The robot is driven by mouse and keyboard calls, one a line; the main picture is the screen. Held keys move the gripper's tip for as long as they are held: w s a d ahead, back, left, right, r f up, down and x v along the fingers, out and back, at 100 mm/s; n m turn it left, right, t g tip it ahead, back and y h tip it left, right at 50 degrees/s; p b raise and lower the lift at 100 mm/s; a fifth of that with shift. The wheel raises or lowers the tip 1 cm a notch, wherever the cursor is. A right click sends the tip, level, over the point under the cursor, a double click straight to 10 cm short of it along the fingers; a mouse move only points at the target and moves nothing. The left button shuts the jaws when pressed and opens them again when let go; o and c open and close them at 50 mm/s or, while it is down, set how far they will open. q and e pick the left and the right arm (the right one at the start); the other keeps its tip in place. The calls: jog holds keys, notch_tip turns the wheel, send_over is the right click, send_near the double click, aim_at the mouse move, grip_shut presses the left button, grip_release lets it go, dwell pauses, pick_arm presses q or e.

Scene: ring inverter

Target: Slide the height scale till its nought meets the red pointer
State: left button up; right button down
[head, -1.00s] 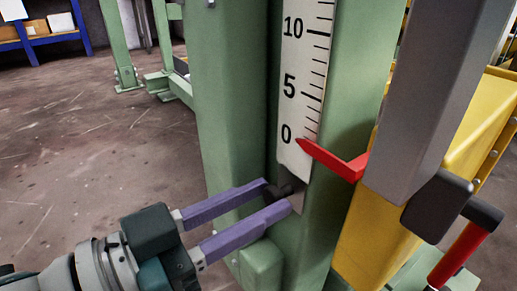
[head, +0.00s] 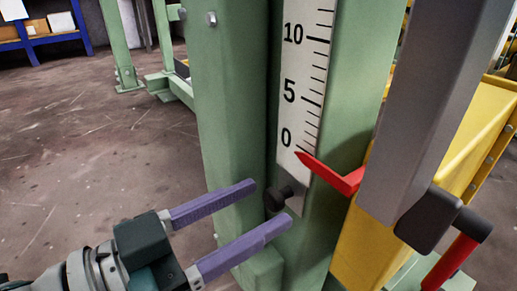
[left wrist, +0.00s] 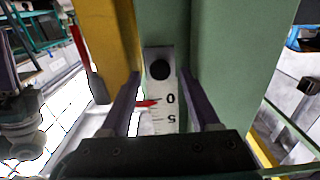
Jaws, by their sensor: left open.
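The white height scale (head: 302,100) with black figures stands upright in the green post (head: 228,110). The red pointer (head: 335,175) comes in from the right; its tip lies just below the figure 0 in the head view. I cannot tell whether it meets the nought mark exactly. A dark round knob (head: 279,198) sits at the scale's lower end; it also shows in the left wrist view (left wrist: 160,69). My left gripper (head: 272,201) is open, its purple fingers on either side of the knob with gaps, not gripping it.
A grey upright bar (head: 420,110) and a black-and-red handle (head: 450,245) stand close at the right, before a yellow panel (head: 365,240). Bare floor (head: 90,150) lies to the left. A blue shelf (head: 45,35) is far back.

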pick_arm(q)
jog(key=p+v, duration=0.3)
jog(key=v, duration=0.6)
jog(key=shift+r, duration=0.15)
